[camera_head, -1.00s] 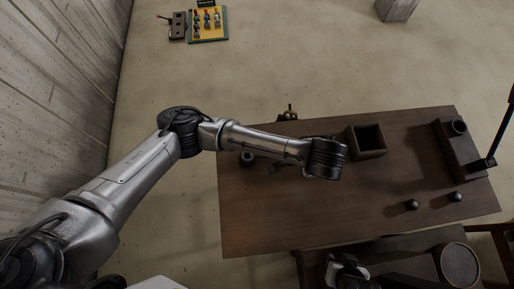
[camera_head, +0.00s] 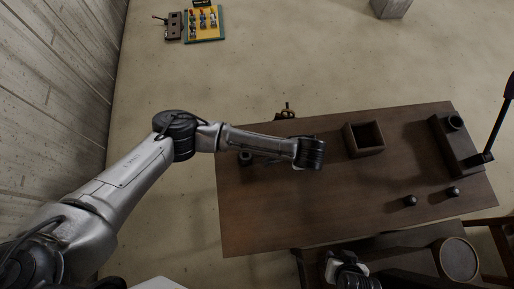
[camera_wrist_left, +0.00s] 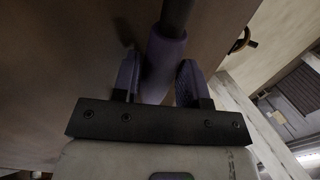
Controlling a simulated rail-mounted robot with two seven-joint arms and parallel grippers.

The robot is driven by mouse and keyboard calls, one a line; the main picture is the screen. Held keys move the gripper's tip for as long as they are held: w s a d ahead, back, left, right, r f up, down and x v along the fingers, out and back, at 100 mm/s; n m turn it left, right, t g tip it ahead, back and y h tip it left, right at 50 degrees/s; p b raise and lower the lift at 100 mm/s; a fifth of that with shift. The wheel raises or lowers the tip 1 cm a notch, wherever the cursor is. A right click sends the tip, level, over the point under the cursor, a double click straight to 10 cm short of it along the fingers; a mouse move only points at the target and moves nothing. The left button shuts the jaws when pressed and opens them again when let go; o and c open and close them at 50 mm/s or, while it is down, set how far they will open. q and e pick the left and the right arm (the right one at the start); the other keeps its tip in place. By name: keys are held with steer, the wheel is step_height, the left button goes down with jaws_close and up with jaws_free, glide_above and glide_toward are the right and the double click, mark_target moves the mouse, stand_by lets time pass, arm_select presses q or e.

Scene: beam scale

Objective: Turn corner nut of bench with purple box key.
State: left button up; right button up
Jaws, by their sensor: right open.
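The bench (camera_head: 290,215) is a dark brown wooden table in the head view. A small dark round piece (camera_head: 246,158) sits near its far left corner; I cannot tell if it is the corner nut. The purple box key (camera_wrist_left: 164,62) shows in the left wrist view, a purple sleeve on a dark shaft. My left gripper (camera_wrist_left: 158,80) has a finger on each side of the sleeve and looks shut on it. In the head view my left wrist hides that gripper. My right gripper (camera_head: 350,280) is open at the bottom edge, mostly cut off.
An open wooden box (camera_head: 364,153) stands on the bench. At its right is a dark block with a lever (camera_head: 460,145). Two black knobs (camera_head: 410,201) are at the front right. A brass-toned fitting (camera_head: 287,112) is at the far edge. The bench's front left is clear.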

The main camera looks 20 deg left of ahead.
arm_select(q)
steer(key=shift+f, duration=0.2)
steer(key=shift+c, duration=0.2)
jaws_close()
steer(key=shift+r, duration=0.2)
